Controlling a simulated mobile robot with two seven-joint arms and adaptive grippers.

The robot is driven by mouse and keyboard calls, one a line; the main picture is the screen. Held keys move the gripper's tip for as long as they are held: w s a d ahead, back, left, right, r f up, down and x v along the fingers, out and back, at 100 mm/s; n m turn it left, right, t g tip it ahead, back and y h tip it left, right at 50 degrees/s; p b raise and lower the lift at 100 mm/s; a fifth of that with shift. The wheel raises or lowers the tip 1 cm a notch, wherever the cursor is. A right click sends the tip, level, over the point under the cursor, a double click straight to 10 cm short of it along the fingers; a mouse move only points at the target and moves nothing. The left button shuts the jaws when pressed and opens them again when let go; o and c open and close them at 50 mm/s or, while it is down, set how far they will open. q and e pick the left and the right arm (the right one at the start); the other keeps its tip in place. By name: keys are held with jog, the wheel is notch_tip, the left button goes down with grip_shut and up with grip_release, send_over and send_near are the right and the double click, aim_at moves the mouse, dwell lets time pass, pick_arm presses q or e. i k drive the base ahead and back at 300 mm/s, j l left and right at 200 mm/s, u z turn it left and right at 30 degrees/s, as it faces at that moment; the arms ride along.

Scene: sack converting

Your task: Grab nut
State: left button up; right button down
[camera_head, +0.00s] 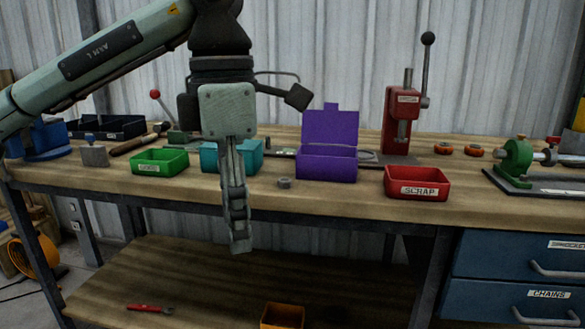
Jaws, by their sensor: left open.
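A small grey nut (284,183) lies flat on the wooden workbench (330,198), left of the open purple box and near the front edge. My left gripper (241,243) comes in from the upper left and points down. It appears in front of the bench's front edge, to the left of the nut in the picture, and apart from it. I see it nearly side-on, so the gap between its fingers is hard to make out. It is open, and nothing shows in it. My right gripper is not in view.
A purple box (327,164) with its lid up stands right of the nut. A red SCRAP bin (417,183), a green bin (160,162) and a teal bin (246,158) stand nearby. A red press (400,122) stands behind. Bare bench surrounds the nut at the front.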

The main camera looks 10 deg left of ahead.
aim_at(283, 183)
jog(key=i, duration=1.1)
